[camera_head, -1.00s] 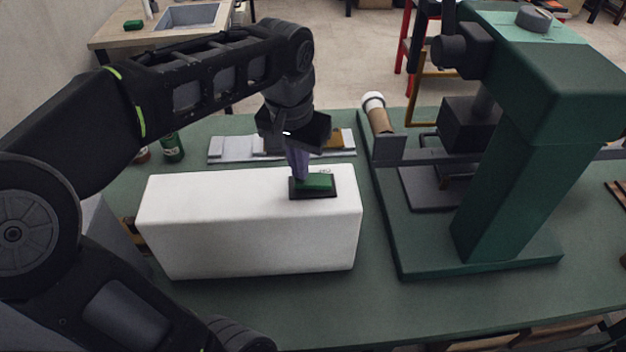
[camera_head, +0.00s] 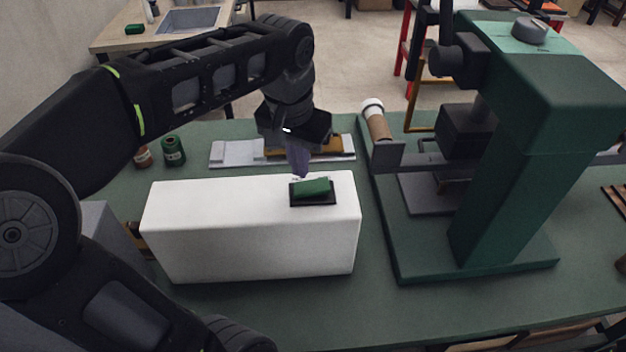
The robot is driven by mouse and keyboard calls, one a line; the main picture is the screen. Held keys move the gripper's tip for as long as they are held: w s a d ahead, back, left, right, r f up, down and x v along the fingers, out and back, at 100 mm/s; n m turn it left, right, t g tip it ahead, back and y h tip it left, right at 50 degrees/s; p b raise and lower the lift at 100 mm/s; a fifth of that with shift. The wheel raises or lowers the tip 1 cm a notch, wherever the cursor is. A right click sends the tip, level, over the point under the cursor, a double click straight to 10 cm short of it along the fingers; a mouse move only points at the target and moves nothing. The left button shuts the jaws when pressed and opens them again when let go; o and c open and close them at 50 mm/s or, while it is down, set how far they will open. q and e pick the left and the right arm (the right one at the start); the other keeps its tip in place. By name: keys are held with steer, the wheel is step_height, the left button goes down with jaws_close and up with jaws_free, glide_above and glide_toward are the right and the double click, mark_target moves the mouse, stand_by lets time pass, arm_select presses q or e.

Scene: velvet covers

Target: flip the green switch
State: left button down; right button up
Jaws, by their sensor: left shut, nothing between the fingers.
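The green switch (camera_head: 313,188) is a rocker in a black frame, set in the top of a white box (camera_head: 250,240) near its right end. The rocker is tilted, with its right end looking higher. My left gripper (camera_head: 300,172) points down at the far left edge of the switch. Its purple-grey fingers are shut with nothing between them. The tips are just behind the switch; I cannot tell whether they touch it. My right gripper is not in view.
The box stands on a green table (camera_head: 320,310). A large green machine (camera_head: 500,200) stands close on the right, with a cardboard tube (camera_head: 377,122) by it. Behind the box are a metal rail (camera_head: 235,153) and small jars (camera_head: 173,151). The table front is clear.

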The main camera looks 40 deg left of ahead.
mark_target(301, 188)
arm_select(q)
step_height(301, 188, up, 4)
steer(key=shift+f+p, duration=0.1)
steer(key=shift+p, duration=1.15)
